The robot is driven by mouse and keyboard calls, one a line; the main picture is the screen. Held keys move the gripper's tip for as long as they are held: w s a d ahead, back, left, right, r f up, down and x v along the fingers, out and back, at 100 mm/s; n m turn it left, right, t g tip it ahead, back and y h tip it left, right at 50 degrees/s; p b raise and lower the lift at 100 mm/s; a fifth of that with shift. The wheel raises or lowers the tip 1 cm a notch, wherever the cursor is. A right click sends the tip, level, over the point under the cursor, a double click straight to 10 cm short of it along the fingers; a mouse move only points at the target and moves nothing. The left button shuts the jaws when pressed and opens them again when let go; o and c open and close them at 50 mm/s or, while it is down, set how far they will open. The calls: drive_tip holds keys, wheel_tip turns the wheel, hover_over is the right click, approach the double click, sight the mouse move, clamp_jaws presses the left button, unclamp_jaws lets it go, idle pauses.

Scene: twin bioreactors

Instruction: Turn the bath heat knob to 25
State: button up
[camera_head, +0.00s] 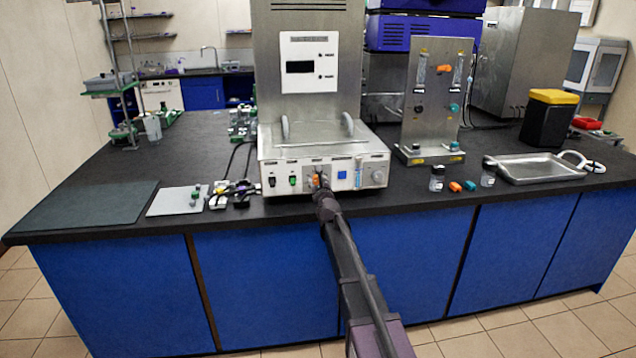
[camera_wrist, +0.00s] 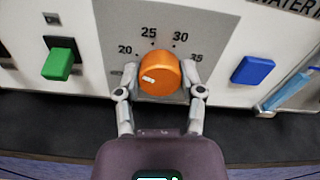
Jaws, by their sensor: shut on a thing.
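The orange bath heat knob (camera_wrist: 162,72) sits on a grey dial plate (camera_wrist: 208,22) marked 20, 25, 30 and 35. A short white mark on the knob lies left of its centre, towards the lower left, below the 20 label. My gripper (camera_wrist: 159,77) is shut on the knob, with one finger on its left side and one on its right. In the head view my gripper (camera_head: 322,191) reaches the front panel of the white bath unit (camera_head: 290,182), and the knob is mostly hidden there.
In the wrist view a green switch (camera_wrist: 58,63) is left of the knob and a blue switch (camera_wrist: 252,70) is right. In the head view a metal tray (camera_head: 540,168) and small bottles stand right on the black bench. A dark mat (camera_head: 85,205) lies left.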

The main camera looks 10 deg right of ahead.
drive_tip(key=shift+m, duration=0.3)
drive_tip(key=m, duration=0.3)
drive_tip(key=shift+w+m, duration=0.1)
drive_tip(key=shift+m, duration=2.5)
drive_tip(key=o, duration=1.2)
drive_tip(key=shift+c, duration=0.2)
drive_tip(key=shift+s+a, duration=0.1)
drive_tip(key=shift+s, duration=0.1)
